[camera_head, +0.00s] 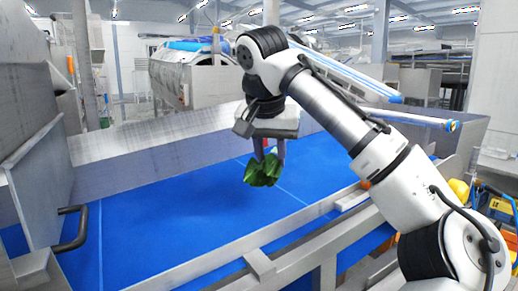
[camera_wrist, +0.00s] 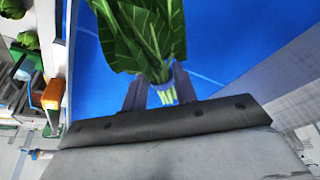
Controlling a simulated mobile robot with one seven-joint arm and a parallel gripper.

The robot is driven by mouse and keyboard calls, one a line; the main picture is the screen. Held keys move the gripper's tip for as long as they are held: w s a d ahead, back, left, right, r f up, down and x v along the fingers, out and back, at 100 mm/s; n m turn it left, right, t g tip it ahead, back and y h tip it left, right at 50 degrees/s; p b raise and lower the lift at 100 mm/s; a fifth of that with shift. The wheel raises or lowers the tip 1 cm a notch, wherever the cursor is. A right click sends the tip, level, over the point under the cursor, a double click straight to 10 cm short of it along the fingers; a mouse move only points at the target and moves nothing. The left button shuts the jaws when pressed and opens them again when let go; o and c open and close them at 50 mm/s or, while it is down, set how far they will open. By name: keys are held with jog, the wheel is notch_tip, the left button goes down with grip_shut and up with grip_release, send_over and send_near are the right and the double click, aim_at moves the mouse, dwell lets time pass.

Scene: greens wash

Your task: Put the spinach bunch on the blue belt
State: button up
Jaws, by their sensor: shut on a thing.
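The spinach bunch (camera_head: 263,171) is a cluster of dark green leaves. My gripper (camera_head: 269,150) points down and is shut on it above the blue belt (camera_head: 190,208). In the wrist view, the leaves (camera_wrist: 140,30) fan out beyond the fingers, and the pale green stems lie between the two grey fingertips (camera_wrist: 160,90). The blue belt (camera_wrist: 215,45) lies behind the bunch in that view. I cannot tell for sure whether the lowest leaves touch the belt; they appear to be above it.
Grey metal walls border the belt, with a front rail (camera_head: 285,235) and a dark handle (camera_head: 72,228) at the left. The belt around the bunch is bare. At the wrist view's left edge, other green produce (camera_wrist: 28,40) shows near an orange item (camera_wrist: 53,94).

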jog(key=shift+w+f, duration=0.1)
jog(key=shift+f, duration=3.25)
jog(key=shift+f, duration=0.2)
jog(key=o, duration=1.2)
jog(key=shift+c, duration=0.2)
